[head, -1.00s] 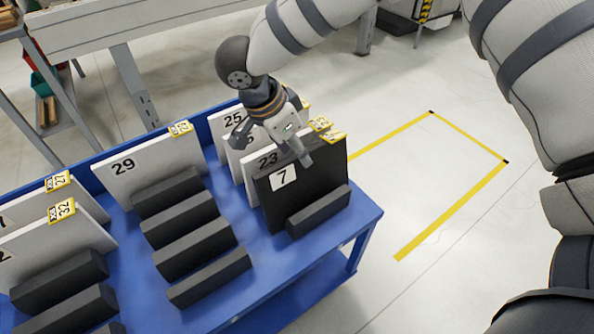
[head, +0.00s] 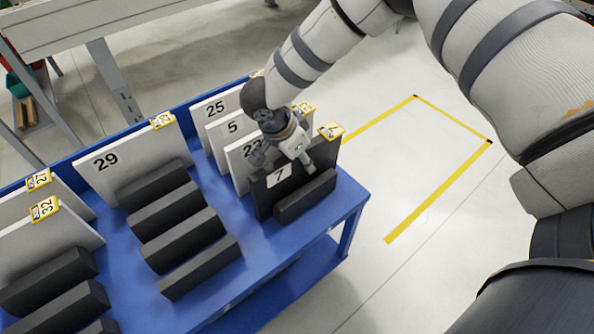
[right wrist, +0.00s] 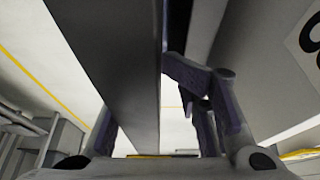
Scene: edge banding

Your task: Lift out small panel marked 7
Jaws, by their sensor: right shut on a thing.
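The small dark panel marked 7 (head: 262,200) stands upright at the right end of the blue cart in the head view, behind a black block. Its white 7 label faces the front. My right gripper (head: 283,163) reaches down over its top edge, shut on it, with one finger on each side. In the right wrist view the panel (right wrist: 125,70) shows as a slab running up between the fingers (right wrist: 155,125). The panel's bottom edge is hidden behind the block, so I cannot tell if it is raised. My left gripper is not in view.
White panels 23 (head: 238,155), 5 (head: 215,132) and 25 (head: 205,108) stand close behind panel 7. Panel 29 (head: 130,165) and others stand to the left. Black blocks (head: 200,268) line the blue cart (head: 340,205). Floor right of the cart is clear, with yellow tape.

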